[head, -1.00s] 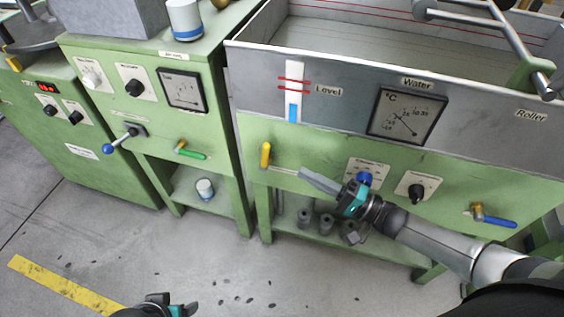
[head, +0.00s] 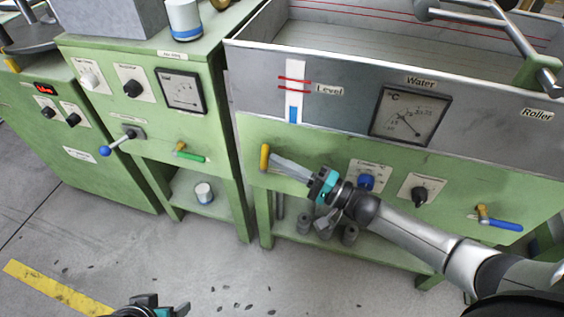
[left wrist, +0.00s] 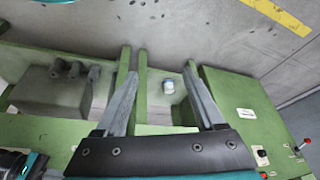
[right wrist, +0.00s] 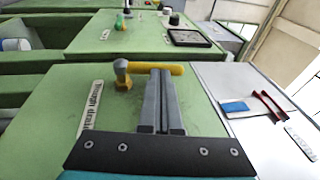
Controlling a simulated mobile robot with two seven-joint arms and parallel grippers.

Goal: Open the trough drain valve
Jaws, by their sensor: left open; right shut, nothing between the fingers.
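The trough drain valve has a yellow handle (head: 264,158) on the green front panel, below the level gauge. In the head view the handle stands upright. The right wrist view shows the yellow handle (right wrist: 168,69) beside a label reading "Trough drain" (right wrist: 91,106). My right gripper (head: 274,161) is shut and empty, with its fingertips close beside the handle. In the right wrist view its fingertips (right wrist: 160,74) overlap the handle's edge; I cannot tell whether they touch. My left gripper (left wrist: 160,74) is open and empty, low at the bottom of the head view.
A blue knob (head: 366,182), a black knob (head: 420,194) and a blue-handled valve (head: 502,224) lie right along the panel. A green-handled valve (head: 190,156) is on the neighbouring cabinet. Grey parts stand on the shelf below. The floor in front is clear.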

